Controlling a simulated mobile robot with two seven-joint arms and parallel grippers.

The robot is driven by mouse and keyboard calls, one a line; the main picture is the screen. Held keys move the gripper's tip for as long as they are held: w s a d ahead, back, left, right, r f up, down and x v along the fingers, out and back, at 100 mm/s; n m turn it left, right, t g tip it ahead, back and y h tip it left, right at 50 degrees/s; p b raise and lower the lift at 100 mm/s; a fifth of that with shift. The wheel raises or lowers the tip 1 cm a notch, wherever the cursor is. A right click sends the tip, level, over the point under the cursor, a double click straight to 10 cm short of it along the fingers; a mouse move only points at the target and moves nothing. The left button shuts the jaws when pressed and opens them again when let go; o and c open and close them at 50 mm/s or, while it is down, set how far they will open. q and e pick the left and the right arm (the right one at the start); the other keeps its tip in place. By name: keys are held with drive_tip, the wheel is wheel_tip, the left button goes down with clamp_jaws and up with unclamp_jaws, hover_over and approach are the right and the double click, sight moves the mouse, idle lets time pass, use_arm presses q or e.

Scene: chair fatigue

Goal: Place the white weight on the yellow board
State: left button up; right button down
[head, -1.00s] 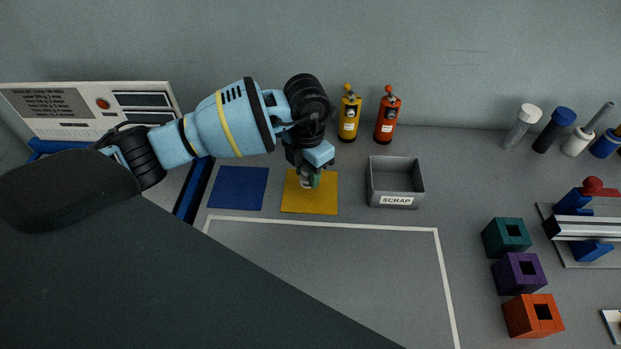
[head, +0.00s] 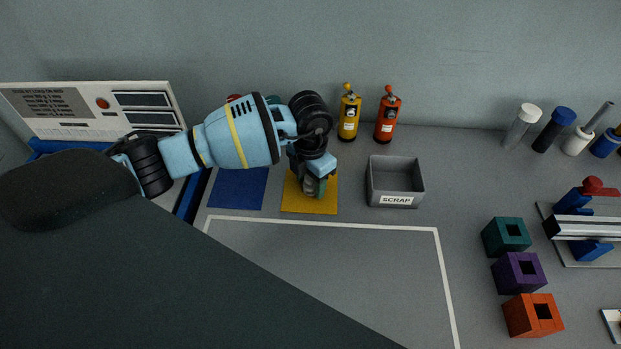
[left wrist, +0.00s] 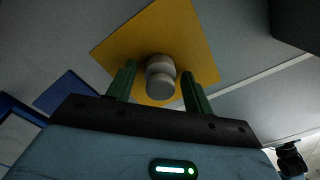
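The white weight (left wrist: 160,75) shows as a pale, stepped round piece in the left wrist view, over the middle of the yellow board (left wrist: 205,62). It appears to rest on the board, though its contact is hard to see. The yellow board also shows in the head view (head: 327,204). My left gripper (head: 311,194) is low over this board. In the left wrist view its two green fingers (left wrist: 158,72) stand on either side of the weight, with gaps on both sides, so it is open. In the head view the gripper mostly hides the weight. My right gripper is out of view.
A blue board (head: 236,190) lies left of the yellow one. A grey SCRAP bin (head: 395,184) stands close on the right. Yellow (head: 349,115) and red (head: 386,117) bottles stand behind. Teal, purple and orange blocks (head: 519,274) are farther right. The white-outlined area in front looks clear.

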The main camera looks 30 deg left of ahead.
use_arm(q)
drive_tip(key=shift+r, duration=0.15)
wheel_tip(320, 180, up, 12)
drive_tip(key=shift+p, duration=0.3)
idle(0.4)
